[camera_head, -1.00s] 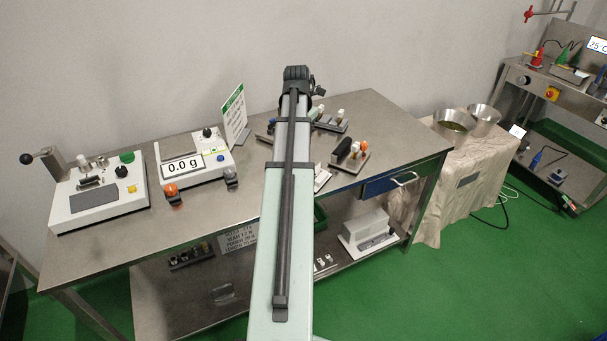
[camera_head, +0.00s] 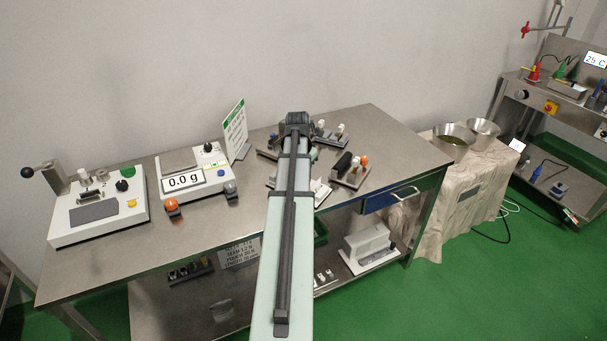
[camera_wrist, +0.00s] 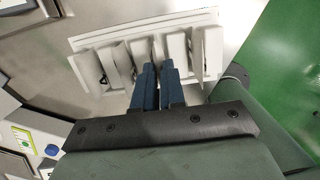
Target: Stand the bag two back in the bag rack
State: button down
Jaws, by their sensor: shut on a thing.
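The bag rack (camera_wrist: 82,43) is a white base with several pale upright pieces in a row, in the wrist view ahead of my gripper. In the head view the rack (camera_head: 322,193) shows only partly beside my arm. My gripper (camera_wrist: 157,68) has two blue fingers close together, reaching in among the upright pieces. It is shut on a thin pale bag (camera_wrist: 158,48) between the fingertips. The bag's lower edge is hidden, so I cannot tell whether it touches the rack's base. Bags and dividers look alike here. My arm hides the gripper in the head view.
A scale (camera_head: 208,160) reading 0.0 g and a white sealer-like machine (camera_head: 98,232) stand to the left. A small holder with black and orange-topped items (camera_head: 350,172) is right of the rack. The table's right end (camera_head: 405,155) is clear.

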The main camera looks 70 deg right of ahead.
jog(key=shift+f, duration=0.35)
jog(key=shift+f, duration=0.1)
jog(key=c, duration=1.2)
grip_release()
jog(key=r, duration=0.4)
jog(key=a+r, duration=0.1)
jog(key=r, duration=0.7)
jog(key=shift+w+a, duration=0.25)
jog(key=shift+a, duration=0.1)
